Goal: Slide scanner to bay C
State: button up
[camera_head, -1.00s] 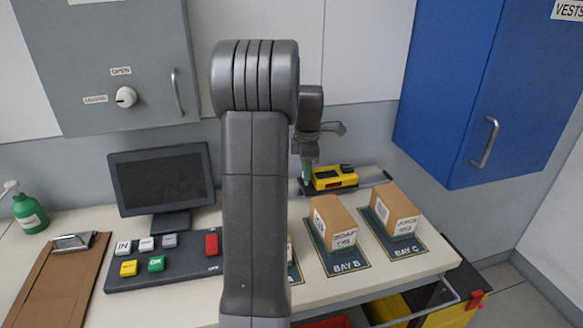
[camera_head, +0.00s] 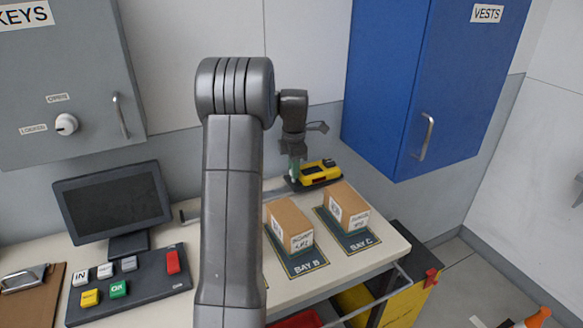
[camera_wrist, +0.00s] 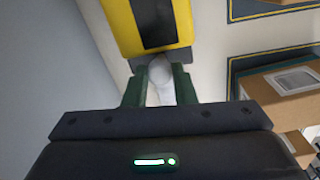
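The yellow and black scanner (camera_head: 320,172) sits at the back of the counter, behind the box at bay C, at the visible right end of its dark rail. In the wrist view its yellow body (camera_wrist: 122,22) shows at the top. My gripper (camera_head: 294,168) is at the scanner's left side. In the wrist view its green fingers (camera_wrist: 160,78) flank a pale rounded handle (camera_wrist: 161,72) at the scanner's near end and appear shut on it. The bay C mat (camera_head: 362,240) lies in front of the scanner, right of the bay B mat (camera_head: 308,263).
Cardboard boxes stand on bay B (camera_head: 288,222) and bay C (camera_head: 345,203). A blue vests cabinet (camera_head: 425,90) hangs close above the right end. A monitor (camera_head: 112,203) and button panel (camera_head: 130,284) are at left. My arm hides part of the counter.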

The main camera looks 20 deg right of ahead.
jog(key=o, duration=0.4)
jog(key=shift+d+r, duration=0.1)
jog(key=shift+d, duration=0.15)
notch_tip(320, 180, up, 14)
jog(key=b, duration=0.1)
jog(key=shift+s, duration=0.35)
jog(key=shift+a+f, duration=0.1)
jog(key=shift+f, duration=0.1)
